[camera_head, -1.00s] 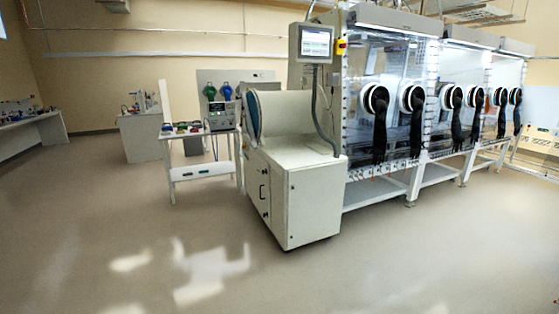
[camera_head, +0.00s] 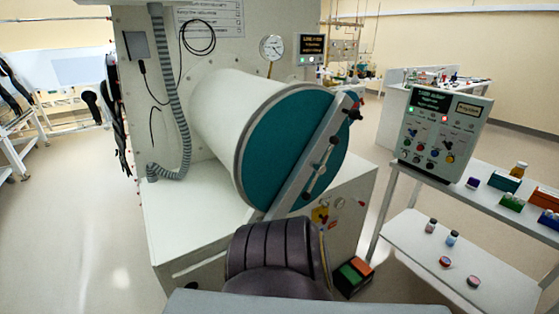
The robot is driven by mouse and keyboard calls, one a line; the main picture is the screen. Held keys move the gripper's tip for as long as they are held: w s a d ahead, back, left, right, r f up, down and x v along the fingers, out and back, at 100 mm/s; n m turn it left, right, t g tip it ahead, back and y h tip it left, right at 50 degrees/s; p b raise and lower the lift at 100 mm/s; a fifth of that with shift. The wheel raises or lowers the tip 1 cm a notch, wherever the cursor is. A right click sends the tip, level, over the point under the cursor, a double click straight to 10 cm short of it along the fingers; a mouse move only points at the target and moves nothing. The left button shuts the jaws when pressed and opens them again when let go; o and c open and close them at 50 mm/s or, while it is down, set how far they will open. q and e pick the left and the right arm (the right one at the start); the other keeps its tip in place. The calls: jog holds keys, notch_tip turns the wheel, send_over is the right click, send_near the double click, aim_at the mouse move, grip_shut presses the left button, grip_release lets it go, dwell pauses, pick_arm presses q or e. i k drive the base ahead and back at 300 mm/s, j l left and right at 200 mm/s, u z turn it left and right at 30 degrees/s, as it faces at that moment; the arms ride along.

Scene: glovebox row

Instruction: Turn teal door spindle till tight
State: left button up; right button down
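The teal door (camera_head: 275,150) is a round disc at the near end of a large white cylinder chamber (camera_head: 220,115). It appears to sit against the chamber's rim; I cannot tell whether there is a small gap. A grey bar (camera_head: 290,180) runs diagonally across its face. The spindle (camera_head: 320,168), with a thin cross handle and dark knobs, stands in front of the bar's middle. A dark clamp with a red part (camera_head: 353,110) is at the bar's upper right end. Neither of my grippers shows, and nothing is seen touching the spindle.
The chamber rests on a white cabinet (camera_head: 190,235). A control box (camera_head: 440,135) stands on a white table (camera_head: 490,195) with small bins and jars, to the right. A box with green and orange tops (camera_head: 355,272) is low by the cabinet. Floor is open at left.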

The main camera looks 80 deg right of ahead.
aim_at(320, 169)
jog(key=z, duration=3.15)
